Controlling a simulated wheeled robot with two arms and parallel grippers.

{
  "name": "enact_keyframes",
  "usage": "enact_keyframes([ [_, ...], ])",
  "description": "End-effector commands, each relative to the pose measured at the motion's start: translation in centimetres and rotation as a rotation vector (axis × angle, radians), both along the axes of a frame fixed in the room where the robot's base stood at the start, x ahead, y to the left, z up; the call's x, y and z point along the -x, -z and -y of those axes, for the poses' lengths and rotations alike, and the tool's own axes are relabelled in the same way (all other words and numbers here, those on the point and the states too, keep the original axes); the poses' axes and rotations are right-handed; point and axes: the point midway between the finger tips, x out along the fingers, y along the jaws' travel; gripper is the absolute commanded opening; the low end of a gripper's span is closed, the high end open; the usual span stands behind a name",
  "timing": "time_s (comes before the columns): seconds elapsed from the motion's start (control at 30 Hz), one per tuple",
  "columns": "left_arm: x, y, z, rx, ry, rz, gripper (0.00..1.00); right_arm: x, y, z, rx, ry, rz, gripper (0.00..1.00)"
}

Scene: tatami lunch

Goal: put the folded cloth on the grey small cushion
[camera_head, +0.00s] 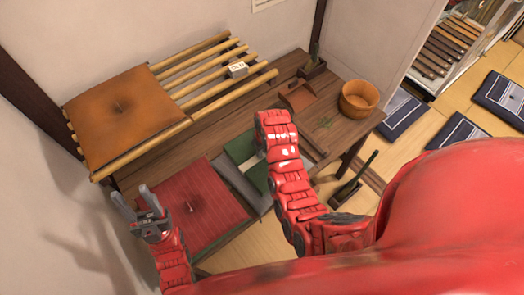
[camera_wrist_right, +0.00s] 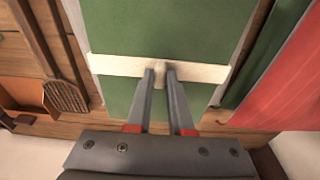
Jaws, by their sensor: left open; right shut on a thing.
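The folded cloth (camera_wrist_right: 120,30) looks green with a pale band across it. My right gripper (camera_wrist_right: 160,75) is shut on it at the band, fingers close together. In the head view the cloth (camera_head: 240,149) is partly hidden behind my right arm, which also hides that gripper. A flat grey piece (camera_head: 233,180), likely the grey small cushion, shows beside and partly under the green; I cannot tell whether they touch.
A red cushion (camera_head: 195,205) lies left of the grey piece. A brown cushion (camera_head: 125,115) lies on a slatted rack with a small white block (camera_head: 238,69). A wooden bowl (camera_head: 358,99), a brown dustpan-like thing (camera_head: 298,95) and a plant stand on the wooden table (camera_head: 330,88). Blue cushions lie on the floor.

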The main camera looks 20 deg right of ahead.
Motion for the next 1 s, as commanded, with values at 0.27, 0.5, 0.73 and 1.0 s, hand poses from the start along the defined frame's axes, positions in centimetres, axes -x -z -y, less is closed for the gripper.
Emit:
enact_keyframes([
  [0.27, 0.0, -0.51, 0.0, 0.0, 0.0, 0.0, 0.5, -0.03, 1.0, 0.0, 0.0, 0.0, 0.003, 0.0],
  [0.5, 0.0, -0.37, 0.0, 0.0, 0.0, 0.0, 0.5, -0.01, 1.17, 0.0, -0.001, 0.0, 0.002, 0.35],
  [0.73, 0.0, -0.37, 0.0, 0.0, 0.0, 0.0, 0.5, 0.01, 1.18, 0.01, 0.0, 0.0, 0.001, 0.49],
  [1.0, -0.01, -0.1, 0.01, 0.0, 0.0, 0.0, 0.5, 0.05, 0.73, 0.02, 0.001, 0.0, 0.001, 0.49],
])
